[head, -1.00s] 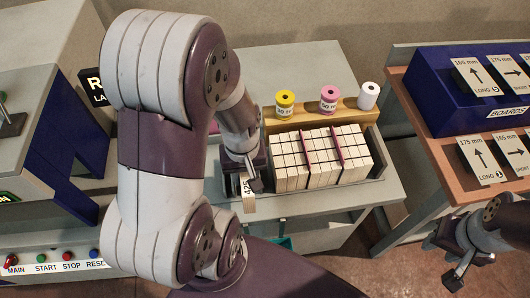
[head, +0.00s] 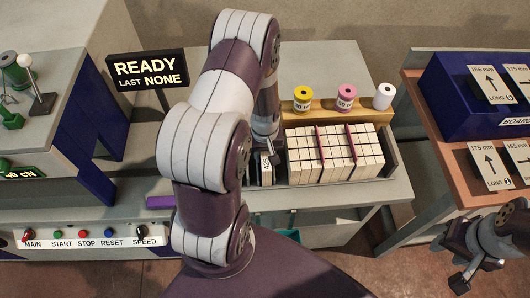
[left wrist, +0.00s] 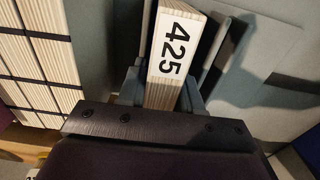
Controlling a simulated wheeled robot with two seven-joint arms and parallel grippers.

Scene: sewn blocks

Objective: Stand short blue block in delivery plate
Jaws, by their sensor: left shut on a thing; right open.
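My left gripper (head: 264,150) is shut on a pale, upright-looking block with a white label reading 425 (head: 265,168). It is beside the left end of the rack of blocks, partly hidden by my own arm. In the left wrist view, the 425 block (left wrist: 174,55) stands between the fingers (left wrist: 165,95), with grey upright plates close to it. No blue shows on the visible side of this block. I cannot pick out a short blue block or a delivery plate. My right gripper (head: 462,280) is open and empty at the lower right, away from the table.
A grey tray (head: 398,165) holds rows of pale blocks (head: 335,155) with purple dividers. Yellow, pink and white spools (head: 346,96) stand behind. A machine with a READY sign (head: 148,70) is at left. A blue boards box (head: 450,90) is at right.

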